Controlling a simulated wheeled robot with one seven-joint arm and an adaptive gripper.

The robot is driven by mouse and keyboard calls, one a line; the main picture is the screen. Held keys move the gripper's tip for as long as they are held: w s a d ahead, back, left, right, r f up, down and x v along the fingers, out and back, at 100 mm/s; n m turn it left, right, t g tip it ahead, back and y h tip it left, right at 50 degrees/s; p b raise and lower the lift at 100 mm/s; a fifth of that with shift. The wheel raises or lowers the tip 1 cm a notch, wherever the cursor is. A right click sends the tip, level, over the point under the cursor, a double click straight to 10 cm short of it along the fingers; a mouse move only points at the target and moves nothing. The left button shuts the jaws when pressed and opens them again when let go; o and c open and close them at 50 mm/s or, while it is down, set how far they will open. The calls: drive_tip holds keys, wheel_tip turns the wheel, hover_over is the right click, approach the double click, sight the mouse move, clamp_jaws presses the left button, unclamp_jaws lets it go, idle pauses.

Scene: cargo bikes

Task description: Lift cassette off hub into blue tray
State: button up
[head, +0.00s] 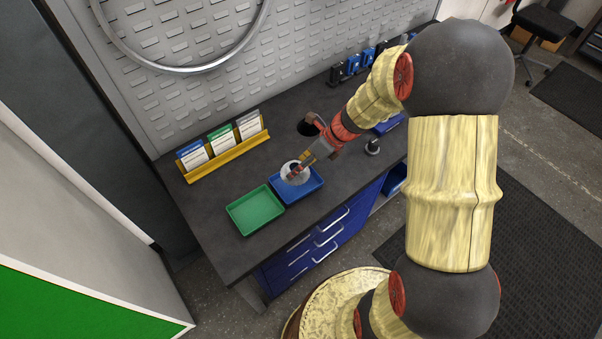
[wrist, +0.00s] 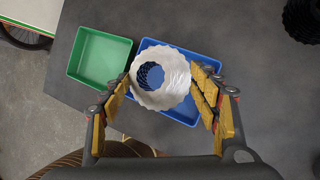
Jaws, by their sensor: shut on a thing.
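The cassette (wrist: 174,84) is a silvery toothed ring with a splined central hole. It also shows in the head view (head: 294,174), over the blue tray. My gripper (wrist: 168,88) is shut on the cassette, with its fingers at the left and right of the ring; it also shows in the head view (head: 301,170). The blue tray (wrist: 190,118) is below the cassette, and its floor shows through the hole. I cannot tell whether the cassette touches the tray. In the head view the blue tray (head: 311,184) is partly hidden by the cassette and gripper. The hub cannot be made out.
A green tray (head: 256,211) stands empty, left of the blue tray. A yellow rack (head: 229,159) with cards stands behind on the dark workbench (head: 218,232). A dark stacked part (wrist: 302,18) is at the wrist view's upper right. The bench's front edge is near the trays.

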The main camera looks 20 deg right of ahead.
drive_tip(key=shift+w+d+f+b, duration=0.1)
drive_tip(key=shift+d+f+b, duration=0.05)
drive_tip(key=shift+f+b, duration=2.4)
drive_tip(key=shift+b, duration=0.05)
drive_tip(key=o, duration=1.5)
